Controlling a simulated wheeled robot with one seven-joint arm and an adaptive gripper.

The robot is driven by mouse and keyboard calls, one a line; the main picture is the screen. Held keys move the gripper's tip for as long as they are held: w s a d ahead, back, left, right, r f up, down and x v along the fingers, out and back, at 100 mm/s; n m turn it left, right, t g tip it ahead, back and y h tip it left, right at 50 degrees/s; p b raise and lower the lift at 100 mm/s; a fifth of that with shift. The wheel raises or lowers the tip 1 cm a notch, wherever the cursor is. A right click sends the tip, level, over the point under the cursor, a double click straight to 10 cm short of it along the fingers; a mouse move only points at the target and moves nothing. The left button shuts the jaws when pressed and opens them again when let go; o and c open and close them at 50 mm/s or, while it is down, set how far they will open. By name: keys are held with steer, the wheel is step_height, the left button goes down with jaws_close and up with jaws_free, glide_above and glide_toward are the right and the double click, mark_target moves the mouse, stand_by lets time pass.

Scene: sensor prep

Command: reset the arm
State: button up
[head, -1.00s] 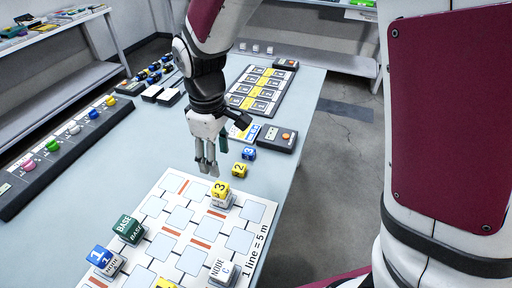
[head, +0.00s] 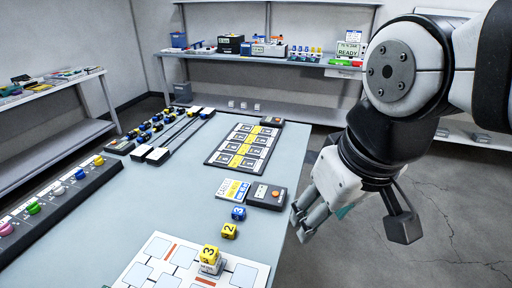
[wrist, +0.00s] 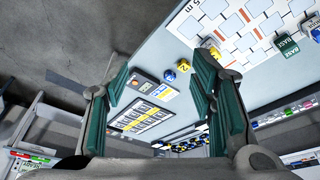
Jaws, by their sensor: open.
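My gripper (head: 312,212) hangs in the air past the right edge of the table (head: 190,203) in the head view. In the wrist view my gripper (wrist: 160,88) shows its two green-padded fingers spread apart with nothing between them. The table's near cubes and boards show beyond the fingers. A yellow cube marked 3 (head: 209,254) sits on a white block on the grid board (head: 160,247). A yellow cube marked 2 (head: 229,231) and a blue cube marked 3 (head: 239,213) stand on the bare table beyond the board.
A dark box with an orange button (head: 266,195) lies near the table's right edge, beside a printed card (head: 232,190). A black panel (head: 244,147) lies farther back. Colored knobs line a dark strip (head: 50,205) at left. Shelves (head: 265,58) stand behind. Floor at right is clear.

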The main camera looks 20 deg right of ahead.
steer(key=shift+s+d+m, duration=0.25)
steer(key=shift+s, duration=0.3)
steer(key=shift+s+d+m, duration=0.2)
steer(key=shift+s+m, duration=0.05)
steer(key=shift+s, duration=0.3)
